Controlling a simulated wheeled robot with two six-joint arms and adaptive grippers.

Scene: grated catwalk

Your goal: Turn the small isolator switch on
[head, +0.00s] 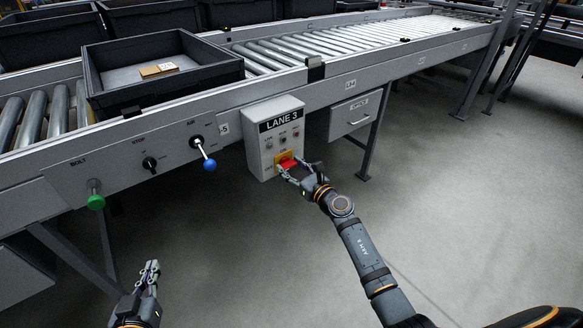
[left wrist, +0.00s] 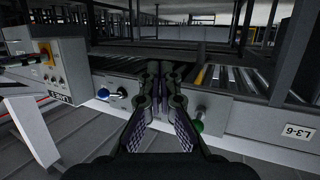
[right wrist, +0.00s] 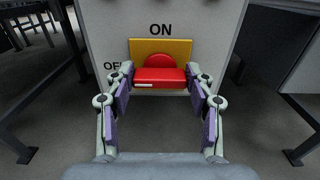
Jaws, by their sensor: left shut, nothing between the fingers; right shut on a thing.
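The red isolator switch (head: 287,163) sits on a yellow plate low on the front of the grey LANE 3 box (head: 256,152). In the right wrist view its red handle (right wrist: 160,76) lies level, with a pale mark at its left end, toward the partly hidden OFF label. The ON label is above the plate. My right gripper (head: 297,171) is shut on the handle, one finger at each end; it fills the right wrist view (right wrist: 160,90). My left gripper (head: 151,270) is shut and empty, low and left, away from the box; its fingers show in the left wrist view (left wrist: 160,95).
Left of the box, the conveyor side carries a blue-tipped lever (head: 209,163), a black rotary knob (head: 149,163) and a green knob (head: 96,200). A black tray (head: 165,98) stands on the rollers. The floor in front is clear.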

